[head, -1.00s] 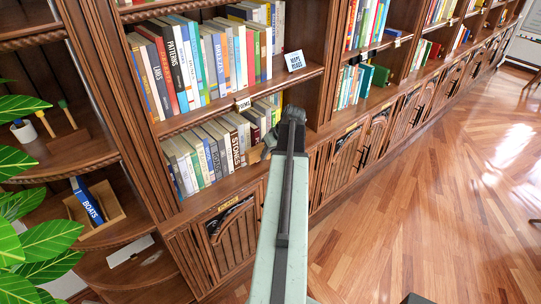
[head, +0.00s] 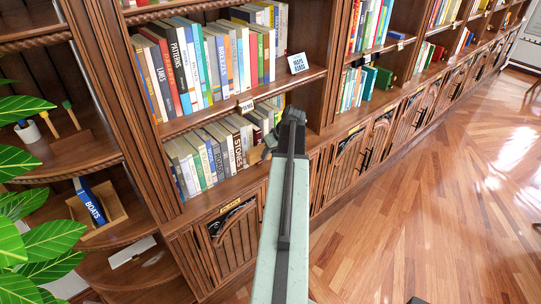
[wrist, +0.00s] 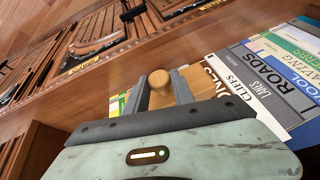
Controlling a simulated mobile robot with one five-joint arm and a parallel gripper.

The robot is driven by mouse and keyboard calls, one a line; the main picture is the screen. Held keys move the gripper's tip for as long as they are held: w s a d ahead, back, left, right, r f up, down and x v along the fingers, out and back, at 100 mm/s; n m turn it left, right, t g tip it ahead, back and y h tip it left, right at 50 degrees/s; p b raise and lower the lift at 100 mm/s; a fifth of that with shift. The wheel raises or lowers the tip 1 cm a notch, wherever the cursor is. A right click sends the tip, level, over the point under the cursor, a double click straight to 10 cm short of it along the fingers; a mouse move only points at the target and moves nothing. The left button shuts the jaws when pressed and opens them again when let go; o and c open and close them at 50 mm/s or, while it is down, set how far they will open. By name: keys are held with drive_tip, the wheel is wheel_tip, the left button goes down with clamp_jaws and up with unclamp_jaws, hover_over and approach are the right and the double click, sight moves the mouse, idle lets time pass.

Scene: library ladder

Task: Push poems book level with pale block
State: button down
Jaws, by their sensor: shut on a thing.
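My gripper (head: 291,116) is at the front of the lower book shelf, by the right end of the book row. In the wrist view, my gripper (wrist: 161,82) has its two fingers on either side of a round-ended wooden piece (wrist: 159,79) and is shut on it. A tan, block-like surface (wrist: 200,82) shows just right of the fingers; I cannot tell whether it is the pale block. I cannot pick out the poems book; my arm and gripper hide part of the row's right end.
Books lettered ROADS (wrist: 265,70) and CLIFFS (wrist: 235,88) show close right of my gripper in the wrist view. A small label (head: 246,106) is on the shelf edge above the lower row.

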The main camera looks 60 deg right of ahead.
drive_tip(key=shift+w+d, duration=0.2)
drive_tip(key=shift+w, duration=0.3)
drive_tip(key=shift+w+d, duration=0.15)
drive_tip(key=shift+w, duration=0.35)
drive_tip(key=s+a, duration=0.2)
drive_tip(key=s, duration=0.4)
drive_tip(key=shift+s+a, duration=0.15)
drive_tip(key=shift+s, duration=0.15)
drive_tip(key=shift+s, duration=0.1)
idle(0.3)
